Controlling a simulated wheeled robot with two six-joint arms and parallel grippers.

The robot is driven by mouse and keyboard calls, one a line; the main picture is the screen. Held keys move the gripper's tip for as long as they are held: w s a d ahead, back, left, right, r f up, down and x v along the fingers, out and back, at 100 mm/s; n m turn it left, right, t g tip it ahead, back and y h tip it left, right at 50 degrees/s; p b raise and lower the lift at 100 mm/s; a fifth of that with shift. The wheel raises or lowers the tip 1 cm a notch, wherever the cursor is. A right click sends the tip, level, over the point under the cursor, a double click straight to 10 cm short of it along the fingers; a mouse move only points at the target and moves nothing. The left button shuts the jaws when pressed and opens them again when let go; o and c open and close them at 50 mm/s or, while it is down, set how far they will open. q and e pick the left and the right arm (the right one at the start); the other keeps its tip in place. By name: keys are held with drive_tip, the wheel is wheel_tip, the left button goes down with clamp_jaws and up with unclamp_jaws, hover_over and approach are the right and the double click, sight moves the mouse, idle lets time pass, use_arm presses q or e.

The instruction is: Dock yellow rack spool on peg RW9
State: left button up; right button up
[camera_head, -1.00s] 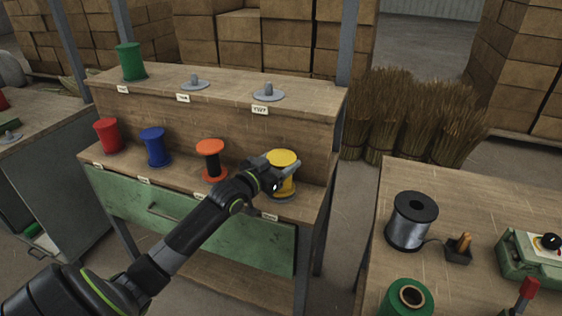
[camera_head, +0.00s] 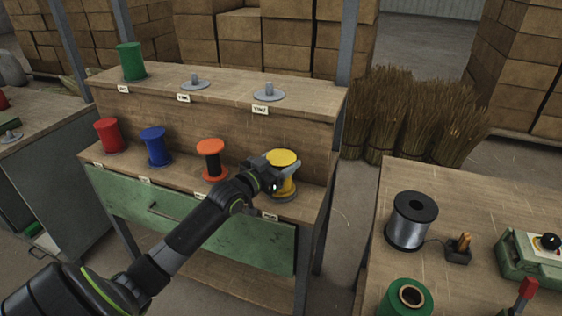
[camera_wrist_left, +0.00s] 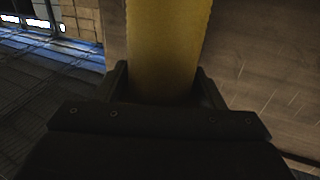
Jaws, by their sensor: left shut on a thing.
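The yellow spool (camera_head: 284,158) is upright at the right end of the rack's lower shelf, over a grey peg base (camera_head: 285,197). My left gripper (camera_head: 281,178) is shut on the yellow spool at its middle. In the left wrist view the yellow spool (camera_wrist_left: 168,45) stands between the two fingers (camera_wrist_left: 165,88). Two empty pegs sit on the upper shelf: a middle one (camera_head: 195,83) and a right one (camera_head: 269,92). Their labels are too small to read surely. I cannot tell whether the spool rests fully on its base. My right gripper is not in view.
A red spool (camera_head: 108,135), a blue spool (camera_head: 155,147) and an orange-black spool (camera_head: 211,160) share the lower shelf. A green spool (camera_head: 131,62) stands on the upper shelf. A rack post (camera_head: 348,45) rises at the right. The workbench (camera_head: 460,205) holds a wire spool (camera_head: 411,220).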

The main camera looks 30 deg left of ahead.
use_arm(q)
drive_tip(key=shift+f+b, duration=0.5)
drive_tip(key=shift+f, duration=0.1)
drive_tip(key=o, duration=0.7)
drive_tip(key=shift+o, duration=0.2)
drive_tip(key=shift+s+r, duration=0.1)
drive_tip(key=s+p, duration=0.2)
drive_tip(key=shift+s+a+r, duration=0.1)
drive_tip(key=shift+s+a, duration=0.05)
drive_tip(key=shift+s, duration=0.25)
drive_tip(key=s+a+p, duration=0.1)
drive_tip(key=s+p, duration=0.4)
drive_tip(key=s, duration=0.3)
